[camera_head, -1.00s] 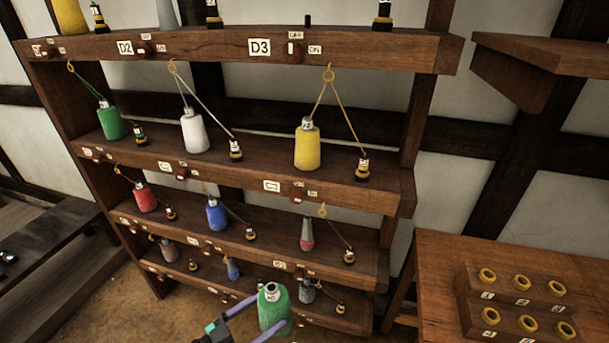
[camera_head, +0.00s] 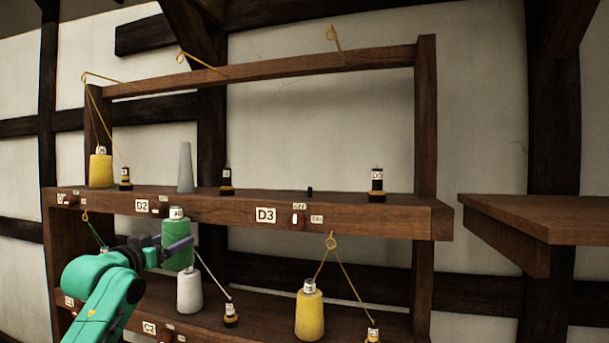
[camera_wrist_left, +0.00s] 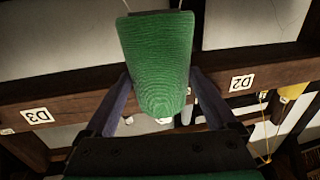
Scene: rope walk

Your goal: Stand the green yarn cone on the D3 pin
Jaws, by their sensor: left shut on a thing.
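The green yarn cone (camera_head: 177,256) is upright in the head view, in front of the shelf by the D2 label. My left gripper (camera_head: 180,250) is shut on the cone. In the left wrist view the cone (camera_wrist_left: 157,60) sits between the two fingers of the gripper (camera_wrist_left: 160,100). The D3 pin (camera_head: 309,191) looks like a short, bare dark peg on the top shelf, right of the D3 label (camera_head: 265,215). A black and yellow piece marked D3 (camera_head: 377,185) stands right of it. My right gripper is not in view.
On the top shelf (camera_head: 345,207) a yellow cone (camera_head: 101,168) and a grey cone (camera_head: 185,168) stand to the left. White (camera_head: 189,293) and yellow (camera_head: 310,315) cones stand below. Thin yellow hooks hang above. Room around the bare peg is clear.

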